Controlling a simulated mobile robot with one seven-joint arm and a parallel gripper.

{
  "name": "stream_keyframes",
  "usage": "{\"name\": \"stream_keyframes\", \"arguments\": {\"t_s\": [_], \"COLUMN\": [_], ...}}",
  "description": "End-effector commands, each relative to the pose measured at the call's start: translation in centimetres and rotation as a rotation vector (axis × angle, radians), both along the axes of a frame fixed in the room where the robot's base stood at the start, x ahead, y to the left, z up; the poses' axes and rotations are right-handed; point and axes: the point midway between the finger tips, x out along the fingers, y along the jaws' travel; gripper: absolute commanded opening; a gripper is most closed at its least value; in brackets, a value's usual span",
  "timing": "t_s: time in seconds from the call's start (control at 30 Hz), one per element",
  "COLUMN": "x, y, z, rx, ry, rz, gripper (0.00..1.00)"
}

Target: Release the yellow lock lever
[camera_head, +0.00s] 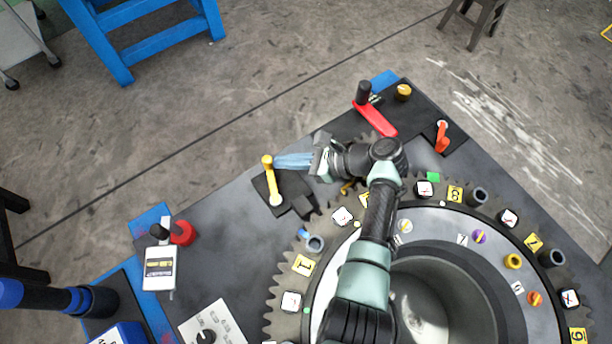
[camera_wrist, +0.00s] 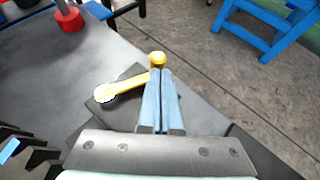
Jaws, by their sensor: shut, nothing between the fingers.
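The yellow lock lever (camera_head: 270,180) is mounted on a small dark block at the table's edge, left of my gripper in the head view. Its knob is at the far end and its light pivot cap at the near end. In the wrist view the lever (camera_wrist: 127,85) runs from the pivot at left up to the knob at right. My gripper (camera_head: 277,161) has its blue fingers closed together with nothing between them. In the wrist view the fingertips (camera_wrist: 161,72) are right at the knob, just beside or below it; I cannot tell whether they touch.
A large toothed ring (camera_head: 287,270) with labelled tiles and pegs fills the right of the table. A red crank lever (camera_head: 376,117) and an orange lever (camera_head: 442,137) stand at the far corner. A red knob (camera_head: 181,233) and a white-labelled box (camera_head: 160,268) stand at left.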

Motion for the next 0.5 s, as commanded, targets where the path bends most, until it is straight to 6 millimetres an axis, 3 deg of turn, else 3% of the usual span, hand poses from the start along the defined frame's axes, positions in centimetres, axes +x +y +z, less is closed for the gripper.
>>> {"name": "stream_keyframes", "arguments": {"t_s": [0.5], "x": [0.3], "y": [2.1], "z": [0.1], "rx": [-0.001], "ry": [0.001], "rz": [-0.004], "gripper": [0.00]}}
